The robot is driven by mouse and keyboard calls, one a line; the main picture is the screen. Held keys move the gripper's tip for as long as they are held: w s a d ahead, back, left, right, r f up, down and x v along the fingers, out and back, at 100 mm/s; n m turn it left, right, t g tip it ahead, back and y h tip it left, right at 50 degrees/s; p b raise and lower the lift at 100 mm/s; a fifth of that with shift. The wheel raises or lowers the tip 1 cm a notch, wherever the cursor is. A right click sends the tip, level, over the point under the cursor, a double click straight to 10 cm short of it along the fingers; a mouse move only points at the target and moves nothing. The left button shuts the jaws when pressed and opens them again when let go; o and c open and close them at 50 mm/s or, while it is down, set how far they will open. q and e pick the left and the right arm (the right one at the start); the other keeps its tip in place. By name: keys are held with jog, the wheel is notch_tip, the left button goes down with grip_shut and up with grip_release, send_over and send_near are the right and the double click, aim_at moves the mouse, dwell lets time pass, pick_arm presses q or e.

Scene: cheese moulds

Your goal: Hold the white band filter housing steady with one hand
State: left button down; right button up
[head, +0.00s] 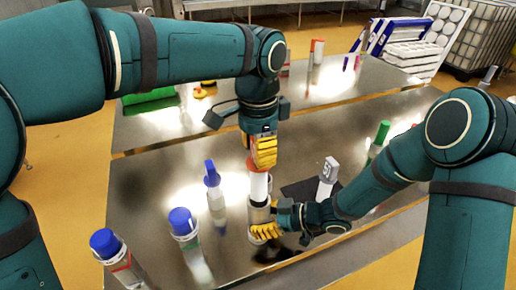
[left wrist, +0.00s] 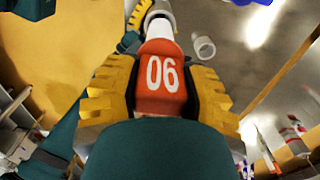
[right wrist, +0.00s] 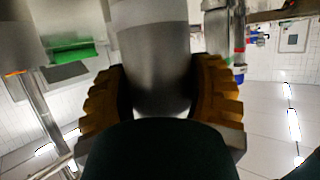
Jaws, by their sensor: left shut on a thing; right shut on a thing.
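A steel cylindrical housing (head: 257,215) stands upright on the metal table in the head view. My right gripper (head: 266,231) is shut on its lower side; the steel wall (right wrist: 152,55) fills the space between the fingers in the right wrist view. A white cylinder (head: 259,187) with an orange top stands in line above the housing. My left gripper (head: 264,152) is shut on the orange part (left wrist: 160,82), marked "06", from above. I cannot tell how far the white cylinder sits inside the housing. A white band on the housing is not clear.
Blue-capped bottles (head: 184,222) and a blue-topped spray bottle (head: 215,190) stand left of the housing. A second table behind holds a green tray (head: 150,102) and white racks (head: 412,54).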

aim_at(258, 187)
pick_arm(q)
jog(key=shift+f, duration=5.55)
jog(key=shift+c, duration=2.2)
grip_release()
jog(key=shift+r, duration=0.1)
notch_tip(258, 187, up, 12)
jog(key=shift+f, duration=0.1)
pick_arm(e)
jog(key=o, duration=1.4)
